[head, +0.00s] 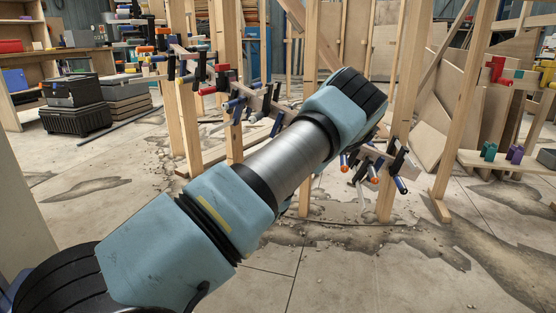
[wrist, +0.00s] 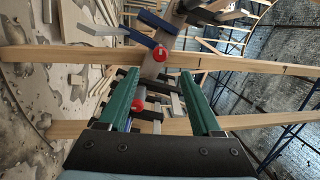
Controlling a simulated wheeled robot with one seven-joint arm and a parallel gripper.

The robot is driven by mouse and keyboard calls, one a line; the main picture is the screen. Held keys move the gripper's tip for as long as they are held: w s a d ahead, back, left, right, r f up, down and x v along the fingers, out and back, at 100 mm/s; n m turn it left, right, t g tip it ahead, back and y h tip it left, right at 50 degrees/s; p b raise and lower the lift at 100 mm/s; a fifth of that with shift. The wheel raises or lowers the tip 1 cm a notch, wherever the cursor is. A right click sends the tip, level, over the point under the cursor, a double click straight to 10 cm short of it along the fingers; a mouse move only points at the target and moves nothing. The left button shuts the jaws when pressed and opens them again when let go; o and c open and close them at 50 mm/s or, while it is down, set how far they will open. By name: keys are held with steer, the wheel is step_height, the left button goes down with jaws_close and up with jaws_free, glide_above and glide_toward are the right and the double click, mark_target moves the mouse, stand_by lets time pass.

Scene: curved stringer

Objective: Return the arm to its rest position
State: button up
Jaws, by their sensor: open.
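My arm (head: 290,160) reaches from the lower left of the head view up to the middle right, bent at its blue joints. My gripper is hidden behind the arm there. In the wrist view my gripper (wrist: 163,88) shows two green fingers spread apart, with nothing held between them. Beyond and between the fingers is a wooden strip (wrist: 155,68) carrying clamps with red ends (wrist: 160,54). I cannot tell whether the fingers touch any clamp.
Clamps with blue and orange handles (head: 372,172) hang on the curved strip near my arm. Upright wooden posts (head: 405,110) stand close by. Black cases (head: 75,105) sit at the left. Cracked concrete floor (head: 340,275) is open in front.

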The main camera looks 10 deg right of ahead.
steer(key=s+a+n+g+y+p, duration=0.25)
steer(key=a+n+g+y, duration=0.45)
steer(key=a+n, duration=0.8)
steer(key=s+a+r+n+g+p, duration=0.1)
steer(key=s+a+r+n+g, duration=0.2)
steer(key=s, duration=0.6)
steer(key=s+a+r+n+g+p, duration=0.1)
steer(key=s+a+r+g, duration=0.25)
steer(key=s, duration=0.55)
steer(key=s+a+r+n+g+p, duration=0.1)
steer(key=s+a+r+n+g, duration=0.15)
steer(key=s+a, duration=0.45)
steer(key=w+d+p+v, duration=0.1)
steer(key=w+p+v, duration=0.2)
steer(key=p+v, duration=1.5)
steer(key=w+d+r+p+v, duration=0.1)
steer(key=w+p+v, duration=0.2)
steer(key=p+v, duration=1.5)
steer(key=shift+d+r+m+g, duration=0.3)
steer(key=shift+r+m+g, duration=0.05)
steer(key=shift+r+g, duration=0.1)
steer(key=shift+w, duration=0.1)
